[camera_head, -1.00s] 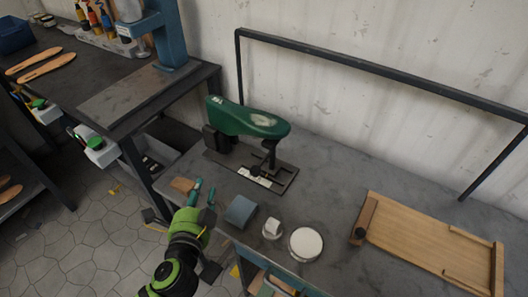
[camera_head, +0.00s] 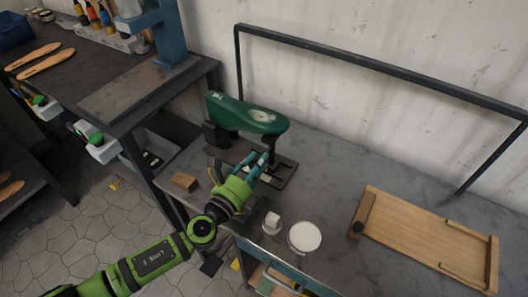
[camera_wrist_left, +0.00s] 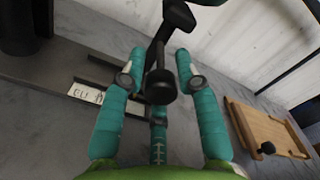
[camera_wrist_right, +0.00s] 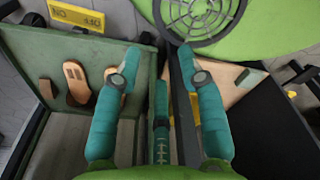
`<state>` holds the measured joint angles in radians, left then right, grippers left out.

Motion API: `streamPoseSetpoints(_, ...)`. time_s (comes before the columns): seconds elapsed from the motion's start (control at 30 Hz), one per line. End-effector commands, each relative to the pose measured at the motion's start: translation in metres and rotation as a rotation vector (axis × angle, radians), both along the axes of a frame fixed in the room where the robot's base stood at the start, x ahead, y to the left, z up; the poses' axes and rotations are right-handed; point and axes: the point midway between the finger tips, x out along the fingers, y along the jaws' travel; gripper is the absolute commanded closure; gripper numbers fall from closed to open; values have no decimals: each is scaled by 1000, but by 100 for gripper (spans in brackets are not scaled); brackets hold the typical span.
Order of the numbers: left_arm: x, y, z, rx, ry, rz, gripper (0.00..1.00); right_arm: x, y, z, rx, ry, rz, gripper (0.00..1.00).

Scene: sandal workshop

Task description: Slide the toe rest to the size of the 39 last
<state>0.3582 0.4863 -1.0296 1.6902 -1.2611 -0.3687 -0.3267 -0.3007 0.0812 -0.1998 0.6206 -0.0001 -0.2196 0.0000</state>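The green last (camera_head: 248,114) sits on a black stand at the back of the grey bench, sole up. Its toe end lies over the toe rest, a black post with a round knob (camera_wrist_left: 162,86) in the left wrist view. A white scale strip (camera_wrist_left: 85,94) lies on the stand's base plate (camera_wrist_left: 60,72); its figures are not legible. My left gripper (camera_head: 262,166) is at the toe end of the stand. In the left wrist view its fingers (camera_wrist_left: 160,62) are open, one either side of the knob; I cannot tell if they touch it. My right gripper (camera_wrist_right: 159,58) is open and empty.
A black rail (camera_head: 370,67) stands behind. In the right wrist view are a green panel (camera_wrist_right: 120,50) and a round grille (camera_wrist_right: 200,12).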

Motion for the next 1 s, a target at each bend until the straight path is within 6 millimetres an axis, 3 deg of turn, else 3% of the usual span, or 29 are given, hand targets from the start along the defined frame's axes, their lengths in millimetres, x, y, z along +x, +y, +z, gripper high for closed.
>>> streamPoseSetpoints(0.2,24,-16,1,-2,-1,0,68,0,0,0,0,0,0,60)
streamPoseSetpoints(0.6,30,-20,0,-2,1,0,68,0,0,0,0,1,0,60)
streamPoseSetpoints(0.7,30,-20,0,-2,1,1,100,0,0,0,0,1,0,60)
streamPoseSetpoints(1.0,33,-14,-2,-1,1,4,100,0,0,-4,1,1,0,60)
